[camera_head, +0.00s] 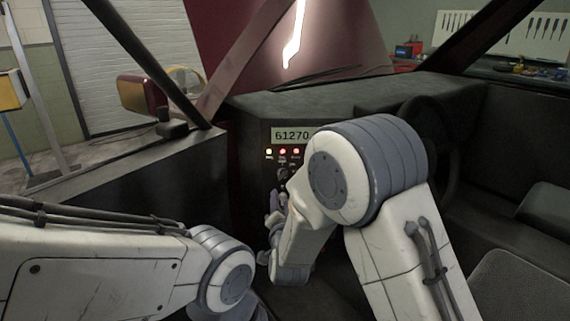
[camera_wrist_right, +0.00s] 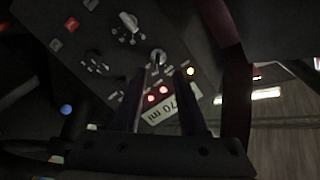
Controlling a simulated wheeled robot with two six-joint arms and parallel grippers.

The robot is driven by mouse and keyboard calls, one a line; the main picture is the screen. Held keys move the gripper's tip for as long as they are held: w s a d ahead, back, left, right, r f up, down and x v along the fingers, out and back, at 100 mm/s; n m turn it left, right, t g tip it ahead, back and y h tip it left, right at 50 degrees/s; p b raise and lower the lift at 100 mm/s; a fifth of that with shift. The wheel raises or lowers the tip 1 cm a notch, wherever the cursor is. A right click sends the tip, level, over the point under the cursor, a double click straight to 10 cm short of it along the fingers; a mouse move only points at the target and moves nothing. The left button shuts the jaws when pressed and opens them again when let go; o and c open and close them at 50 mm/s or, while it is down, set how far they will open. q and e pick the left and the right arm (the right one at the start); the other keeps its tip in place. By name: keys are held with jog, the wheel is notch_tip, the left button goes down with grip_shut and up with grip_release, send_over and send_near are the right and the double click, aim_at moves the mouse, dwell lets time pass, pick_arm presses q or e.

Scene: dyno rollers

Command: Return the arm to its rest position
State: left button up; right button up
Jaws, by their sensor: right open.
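My right arm reaches to a dark dashboard control panel (camera_head: 258,165) with a display (camera_head: 291,135) reading 61270. My right gripper (camera_head: 275,208) is close to the panel, partly hidden by its own wrist. In the right wrist view, the two fingers of my right gripper (camera_wrist_right: 163,78) are apart, with no object held. A small knob (camera_wrist_right: 157,57) shows just beyond the fingertips; I cannot tell whether they touch it. The display (camera_wrist_right: 172,108) appears upside down between and behind the fingers. My left arm comes in at the lower left; its gripper is out of view.
A steering wheel (camera_head: 432,125) is right of my right arm, with a dark seat (camera_head: 520,285) at the lower right. A dark door ledge (camera_head: 150,165) is at the left, with a side mirror (camera_head: 140,95) beyond it. Lit indicators (camera_head: 282,152) sit below the display.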

jog(key=s+a+f+n+g+y, duration=0.1)
jog(key=s+a+n+g+y, duration=0.15)
jog(key=s+n+g, duration=0.4)
jog(key=s+a+f+n+g+y, duration=0.1)
jog(key=s+a+n+g, duration=0.15)
jog(key=s, duration=0.65)
jog(key=s+d+n+g+h, duration=0.25)
jog(key=s+d+g, duration=0.2)
jog(key=s, duration=0.65)
jog(key=s+d+n+g+h, duration=0.1)
jog(key=s+d+n+g, duration=0.3)
jog(key=s, duration=0.6)
notch_tip(320, 180, up, 17)
jog(key=s+d+p, duration=0.1)
jog(key=p, duration=1.6)
jog(key=shift+s+d, duration=0.2)
jog(key=shift+d, duration=0.2)
jog(key=shift+m+t, duration=0.25)
jog(key=shift+o, duration=0.2)
